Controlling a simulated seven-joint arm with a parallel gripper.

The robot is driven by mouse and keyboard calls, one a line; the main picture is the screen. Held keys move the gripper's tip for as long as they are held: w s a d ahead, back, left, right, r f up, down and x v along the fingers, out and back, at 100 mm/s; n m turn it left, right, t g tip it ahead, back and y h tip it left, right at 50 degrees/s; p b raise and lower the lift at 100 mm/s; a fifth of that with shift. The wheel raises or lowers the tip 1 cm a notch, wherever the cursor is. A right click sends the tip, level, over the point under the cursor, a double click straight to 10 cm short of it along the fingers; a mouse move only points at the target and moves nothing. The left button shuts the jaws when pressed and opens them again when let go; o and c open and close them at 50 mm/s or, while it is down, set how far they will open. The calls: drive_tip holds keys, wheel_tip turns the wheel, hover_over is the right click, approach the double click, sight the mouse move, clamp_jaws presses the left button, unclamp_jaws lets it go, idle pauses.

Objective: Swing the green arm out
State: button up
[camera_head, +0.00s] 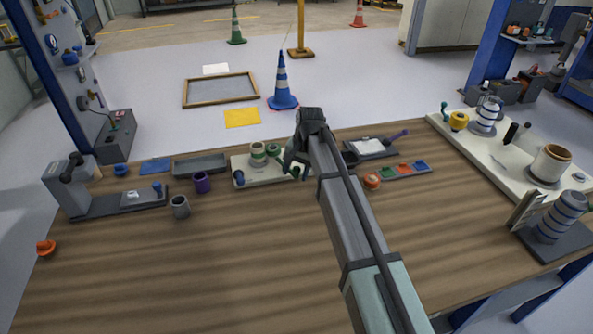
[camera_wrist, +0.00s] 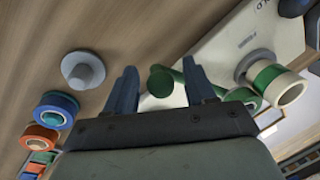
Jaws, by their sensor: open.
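The green arm (camera_wrist: 189,72) shows in the wrist view as a short bar with a round green knob (camera_wrist: 161,82) at its end. It sits beside a green-and-cream roller (camera_wrist: 268,84) on a cream base plate (camera_wrist: 215,50). My gripper (camera_wrist: 162,78) is open, with the knob appearing between its two fingers and the bar passing close to the right finger; I cannot tell whether they touch. In the head view my gripper (camera_head: 294,160) is at the right end of the base plate (camera_head: 262,178), right of two green-and-cream rollers (camera_head: 258,154). The fingers partly hide the green arm there.
A grey round knob (camera_wrist: 83,71) stands left of the fingers in the wrist view, with blue (camera_wrist: 56,109) and orange (camera_wrist: 40,138) round parts below it. The front tabletop (camera_head: 230,270) is clear.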

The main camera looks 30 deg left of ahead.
drive_tip(key=shift+c, duration=0.4)
clamp_jaws()
drive_tip(key=shift+s, duration=0.2)
drive_tip(key=shift+s+a+m+t, duration=0.2)
drive_tip(key=shift+s+a+m, duration=0.25)
drive_tip(key=shift+m, duration=0.55)
drive_tip(key=shift+s+a+m+t, duration=0.2)
drive_tip(key=shift+s+a+m, duration=0.15)
drive_tip(key=shift+m, duration=0.65)
drive_tip(key=shift+s+a+m, duration=0.3)
drive_tip(key=shift+a+m, duration=0.05)
drive_tip(key=shift+m, duration=0.35)
drive_tip(key=shift+s+a+m, duration=0.3)
drive_tip(key=shift+a+m, duration=0.05)
drive_tip(key=shift+m, duration=0.35)
drive_tip(key=shift+s+a+m+t, duration=0.2)
drive_tip(key=shift+a+m+t, duration=0.3)
drive_tip(key=shift+m, duration=0.5)
drive_tip(key=shift+a, duration=0.2)
